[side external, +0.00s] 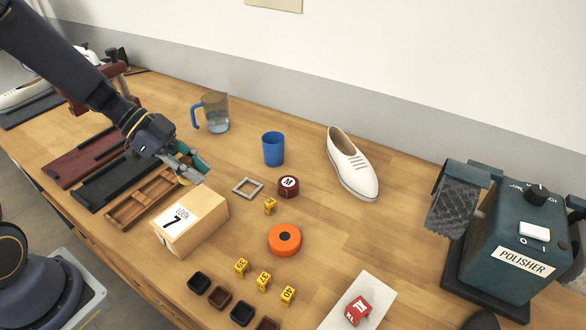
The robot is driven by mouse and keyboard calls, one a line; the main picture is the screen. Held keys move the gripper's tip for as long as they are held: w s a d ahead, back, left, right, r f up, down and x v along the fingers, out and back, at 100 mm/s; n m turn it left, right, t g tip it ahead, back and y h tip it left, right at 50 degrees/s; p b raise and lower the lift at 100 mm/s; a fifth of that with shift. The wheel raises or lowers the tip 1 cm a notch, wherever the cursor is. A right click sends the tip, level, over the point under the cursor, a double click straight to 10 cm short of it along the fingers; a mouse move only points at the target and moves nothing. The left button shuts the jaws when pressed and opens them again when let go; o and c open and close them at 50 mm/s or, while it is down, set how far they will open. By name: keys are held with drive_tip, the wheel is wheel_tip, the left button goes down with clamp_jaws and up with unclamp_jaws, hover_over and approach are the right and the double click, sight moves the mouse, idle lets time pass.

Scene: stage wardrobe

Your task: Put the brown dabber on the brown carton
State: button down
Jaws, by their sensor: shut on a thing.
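My gripper (189,172) is at the left of the table, above the far left end of the tan-brown carton (186,236) and beside the wooden rack. The carton lies on the table with a white label marked 7 on top. Its top looks clear, and the held thing looks apart from it. No other brown dabber is clearly seen.
A wooden rack (127,214) and dark trays lie left. A blue cup (273,149), grey frame (247,187), round M tin (288,187) and orange ring (284,240) stand right of the carton. Several yellow tags and dark cups lie in front. A white shoe (352,165) stands farther right.

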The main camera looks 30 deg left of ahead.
sight(205, 202)
drive_tip(key=shift+w+a+f, duration=0.1)
drive_tip(key=shift+a+f, duration=0.05)
drive_tip(key=shift+f, duration=3.45)
drive_tip(key=shift+f, duration=0.15)
drive_tip(key=c, duration=1)
unclamp_jaws()
